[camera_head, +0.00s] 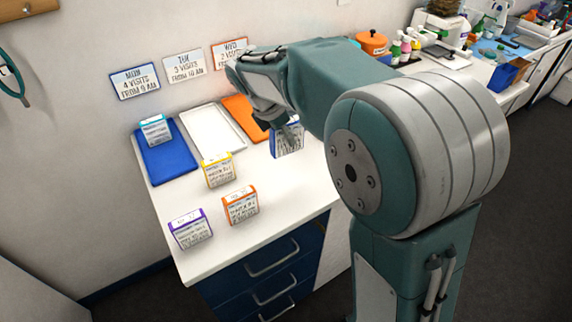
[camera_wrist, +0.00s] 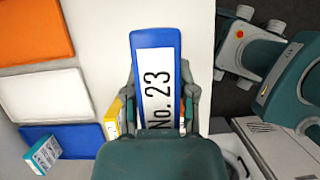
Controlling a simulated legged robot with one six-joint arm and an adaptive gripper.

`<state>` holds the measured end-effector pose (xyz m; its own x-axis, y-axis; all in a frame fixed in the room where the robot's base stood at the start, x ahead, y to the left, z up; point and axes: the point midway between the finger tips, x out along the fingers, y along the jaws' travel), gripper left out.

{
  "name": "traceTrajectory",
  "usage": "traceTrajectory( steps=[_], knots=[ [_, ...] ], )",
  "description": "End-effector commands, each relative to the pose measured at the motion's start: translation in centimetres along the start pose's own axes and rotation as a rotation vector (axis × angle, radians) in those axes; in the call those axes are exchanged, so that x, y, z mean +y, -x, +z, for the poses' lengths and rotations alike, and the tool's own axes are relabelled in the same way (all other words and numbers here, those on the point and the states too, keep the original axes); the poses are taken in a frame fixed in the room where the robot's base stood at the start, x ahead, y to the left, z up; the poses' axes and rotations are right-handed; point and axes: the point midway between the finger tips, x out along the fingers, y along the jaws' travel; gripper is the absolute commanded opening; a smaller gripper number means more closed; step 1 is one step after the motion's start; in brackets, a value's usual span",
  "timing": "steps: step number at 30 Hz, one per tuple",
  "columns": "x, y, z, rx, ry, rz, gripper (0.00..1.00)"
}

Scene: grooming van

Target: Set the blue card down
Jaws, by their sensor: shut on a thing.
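My gripper (camera_head: 290,128) is shut on the blue card (camera_head: 287,145), a small block with a blue edge and a printed face. In the wrist view the blue card (camera_wrist: 157,85) shows its top marked "No. 23" between my fingers (camera_wrist: 160,105). It is right of the orange tray (camera_head: 243,116), over the right part of the white counter; I cannot tell if it touches the top. The white tray (camera_head: 212,130) and blue tray (camera_head: 168,160) lie further left. A teal card (camera_head: 155,131) stands on the blue tray.
A yellow card (camera_head: 219,171), an orange card (camera_head: 240,206) and a purple card (camera_head: 190,230) stand on the front of the counter (camera_head: 290,185). Wall signs marked MON (camera_head: 135,81), TUE (camera_head: 184,66) and WED (camera_head: 231,52) hang behind the trays. Bottles (camera_head: 396,50) stand at the back right.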

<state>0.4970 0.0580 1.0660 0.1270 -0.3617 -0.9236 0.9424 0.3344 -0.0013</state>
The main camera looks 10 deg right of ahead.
Motion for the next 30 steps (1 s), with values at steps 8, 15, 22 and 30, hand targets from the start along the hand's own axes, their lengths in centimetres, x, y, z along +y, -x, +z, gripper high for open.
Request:
traceTrajectory(
  steps=[8, 15, 22, 30],
  knots=[
    [-4.8, 1.4, -1.4, -0.001, 0.015, 0.009, 0.0],
    [-9.2, 2.0, -2.6, -0.001, 0.029, 0.014, 0.0],
    [-13.3, 2.0, -3.6, -0.001, 0.04, 0.021, 0.0],
    [-15.9, 1.7, -4.3, -0.001, 0.047, 0.023, 0.0]
  ],
)
